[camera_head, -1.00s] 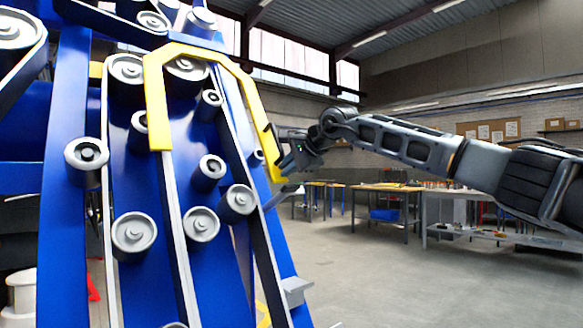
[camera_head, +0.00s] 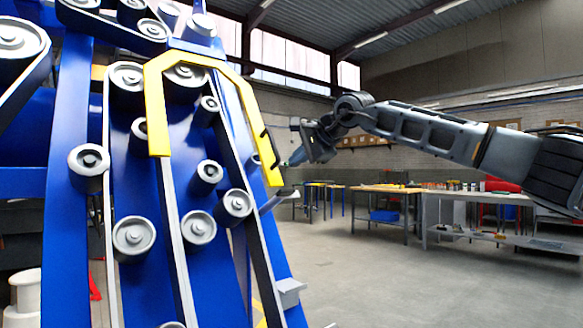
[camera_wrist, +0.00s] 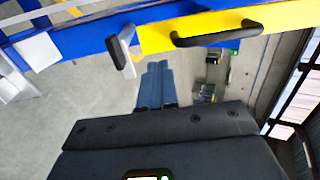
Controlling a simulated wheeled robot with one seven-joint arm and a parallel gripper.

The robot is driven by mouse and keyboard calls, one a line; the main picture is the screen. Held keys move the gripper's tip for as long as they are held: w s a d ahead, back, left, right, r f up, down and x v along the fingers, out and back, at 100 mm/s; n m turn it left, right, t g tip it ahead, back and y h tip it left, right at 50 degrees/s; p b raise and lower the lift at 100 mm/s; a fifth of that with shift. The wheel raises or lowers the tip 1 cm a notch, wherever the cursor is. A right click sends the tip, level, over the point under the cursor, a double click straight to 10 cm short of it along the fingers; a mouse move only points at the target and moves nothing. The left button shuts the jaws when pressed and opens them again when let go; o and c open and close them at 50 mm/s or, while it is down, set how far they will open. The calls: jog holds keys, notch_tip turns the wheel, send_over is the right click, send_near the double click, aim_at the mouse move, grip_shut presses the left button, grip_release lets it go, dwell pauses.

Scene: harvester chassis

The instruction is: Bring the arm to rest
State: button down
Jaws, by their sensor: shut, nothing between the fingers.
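My gripper (camera_head: 292,160) is in the middle of the head view, at the end of my arm, which reaches in from the right. It is just right of the yellow bar (camera_head: 157,110) on the harvester chassis (camera_head: 65,165), with a small gap between them. The fingers are shut and empty. In the wrist view my gripper (camera_wrist: 154,85) points down toward the floor, and the yellow bar with its black handle (camera_wrist: 218,38) crosses the top.
The blue chassis with several grey rollers (camera_head: 134,235) fills the left. A grey lever (camera_head: 277,200) sticks out below the yellow bar's right end. Workbenches (camera_head: 385,189) stand far back. The floor (camera_head: 400,280) at the lower right is clear.

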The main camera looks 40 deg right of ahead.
jog(key=v, duration=0.7)
jog(key=a+f+m+y, duration=0.1)
jog(key=a+f+y, duration=0.25)
jog(key=a, duration=0.35)
jog(key=a+f+g+y, duration=0.1)
jog(key=a+f+y, duration=0.25)
jog(key=a, duration=0.35)
jog(key=a+f+m+y, duration=0.1)
jog(key=a+f+y, duration=0.25)
jog(key=a, duration=0.25)
jog(key=s+a+f+m+t+y, duration=0.1)
jog(key=s+a+f+m+y, duration=0.3)
jog(key=s+a+m+y, duration=0.6)
jog(key=s+f+n+t+h, duration=0.8)
jog(key=s+f+n+h, duration=1.3)
jog(key=s+f+n, duration=1.05)
jog(key=s+d+f+m+g, duration=0.1)
jog(key=s+d+g, duration=0.15)
jog(key=s, duration=0.45)
jog(key=s+d+f+m+g, duration=0.1)
jog(key=s+d+g, duration=0.15)
jog(key=s, duration=0.35)
notch_tip(320, 180, up, 13)
jog(key=s+p, duration=0.1)
jog(key=p, duration=1.1)
jog(key=shift+a+g+p, duration=0.3)
jog(key=shift+a+p, duration=0.05)
